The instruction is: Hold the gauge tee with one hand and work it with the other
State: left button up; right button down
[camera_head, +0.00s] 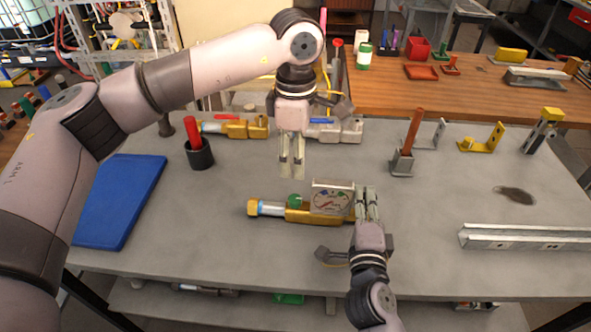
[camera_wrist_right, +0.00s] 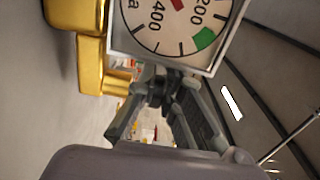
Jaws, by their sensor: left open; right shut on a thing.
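The gauge tee has a brass body (camera_head: 298,214) lying across the grey table, with a square-framed dial gauge (camera_head: 331,202), a green knob (camera_head: 295,200) and a pale blue section ending in a brass nut on the left. My right gripper (camera_head: 367,190) is shut on the right end of the tee, beside the gauge; its fingers hide that end. In the right wrist view, the gauge face (camera_wrist_right: 172,22) and brass body (camera_wrist_right: 88,55) lie just beyond the right gripper's fingers (camera_wrist_right: 158,88). My left gripper (camera_head: 291,172) is open and empty, pointing down above and behind the tee, apart from it.
Another brass valve assembly (camera_head: 238,128) and grey valve with a blue handle (camera_head: 340,130) lie at the back. A black cup with a red handle (camera_head: 199,152), blue mat (camera_head: 120,200), brown-handled holder (camera_head: 402,160) and metal rail (camera_head: 525,238) surround clear table.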

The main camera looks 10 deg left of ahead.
dwell(0.4)
jog(key=c, duration=1.6)
grip_release()
jog(key=shift+c, duration=0.2)
